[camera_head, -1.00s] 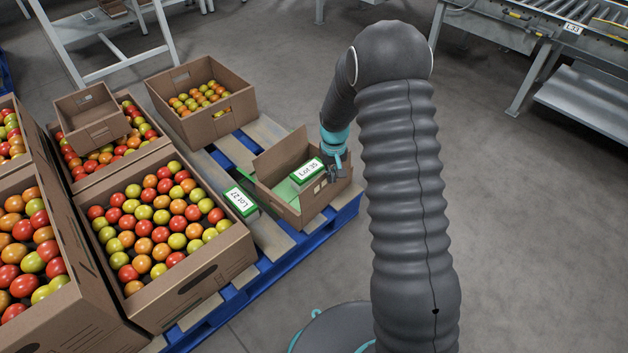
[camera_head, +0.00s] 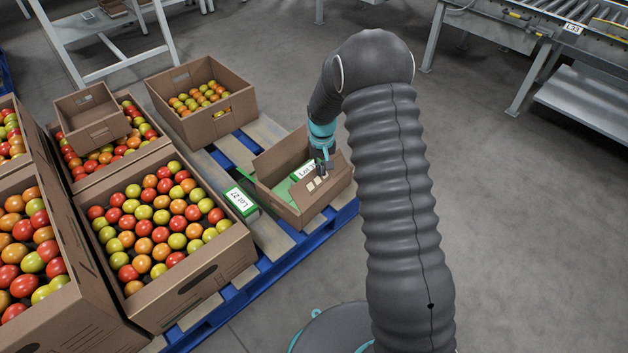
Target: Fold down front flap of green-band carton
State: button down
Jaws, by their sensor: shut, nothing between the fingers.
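The small open cardboard carton (camera_head: 286,206) stands on the blue pallet, with green showing inside it. A green and white block (camera_head: 303,170) with a "Lot" label lies in it, partly hidden by my gripper and the flap. The carton's right-hand flap (camera_head: 333,184) leans inward over the opening. The far flap (camera_head: 279,157) stands up. My gripper (camera_head: 324,172) is shut and empty, pointing down at the upper edge of the right-hand flap. It looks in contact with it, but I cannot be sure.
A green and white "Lot 27" block (camera_head: 240,200) lies on the pallet (camera_head: 283,257) left of the carton. A large tomato carton (camera_head: 208,282) stands further left, and another (camera_head: 216,126) behind.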

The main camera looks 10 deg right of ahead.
jog(key=shift+w+a+f, duration=0.15)
jog(key=shift+w+a+f+b, duration=0.8)
jog(key=shift+w+a+f, duration=0.3)
jog(key=shift+w+f, duration=0.15)
notch_tip(320, 180, up, 7)
jog(key=p, duration=0.3)
jog(key=shift+r+p, duration=0.2)
jog(key=shift+p, duration=0.2)
dwell(0.6)
jog(key=shift+w+a, duration=0.1)
